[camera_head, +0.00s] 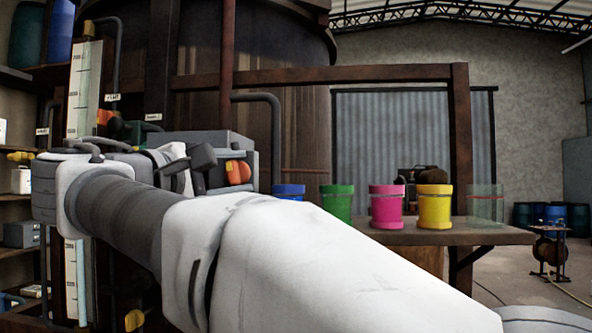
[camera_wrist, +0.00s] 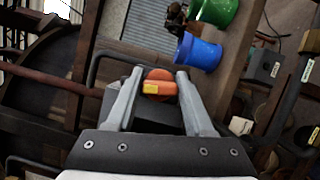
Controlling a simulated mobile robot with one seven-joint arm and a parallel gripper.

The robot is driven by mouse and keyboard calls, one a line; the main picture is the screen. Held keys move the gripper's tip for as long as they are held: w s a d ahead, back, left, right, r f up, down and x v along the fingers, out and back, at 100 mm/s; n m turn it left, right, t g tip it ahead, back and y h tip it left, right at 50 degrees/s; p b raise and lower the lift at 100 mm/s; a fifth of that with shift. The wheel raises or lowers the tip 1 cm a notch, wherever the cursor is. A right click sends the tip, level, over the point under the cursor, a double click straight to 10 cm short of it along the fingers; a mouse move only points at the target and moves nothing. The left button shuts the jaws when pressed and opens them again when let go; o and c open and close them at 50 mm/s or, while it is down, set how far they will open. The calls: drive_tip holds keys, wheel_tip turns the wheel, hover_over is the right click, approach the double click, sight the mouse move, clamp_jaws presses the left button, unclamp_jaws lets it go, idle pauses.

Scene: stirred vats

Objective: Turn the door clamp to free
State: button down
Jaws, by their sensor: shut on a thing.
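The door clamp, as I take it, is an orange rounded piece (camera_head: 238,172) at the right front of a grey box (camera_head: 215,143) in the head view. In the wrist view the orange clamp (camera_wrist: 160,80) lies between the two fingers, with a yellow block on its near side. My gripper (camera_wrist: 158,74) is shut on it, one finger along each side. In the head view my wrist and arm cover much of the box, and the fingertips are hard to make out. The clamp's far side is hidden.
A bench (camera_head: 470,235) to the right holds blue (camera_head: 288,191), green (camera_head: 336,202), pink (camera_head: 387,206) and yellow (camera_head: 435,206) pots and a clear jar (camera_head: 485,205). A large wooden vat (camera_head: 230,50) stands behind. Dark pipes (camera_head: 272,105) run close to the box.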

drive_tip(key=shift+m+g, duration=0.5)
drive_tip(key=shift+m, duration=0.5)
drive_tip(key=shift+c, duration=1.4)
unclamp_jaws()
drive_tip(key=v, duration=1.7)
drive_tip(key=shift+s+p, duration=0.25)
drive_tip(key=shift+p, duration=0.15)
drive_tip(key=shift+d+r, duration=0.1)
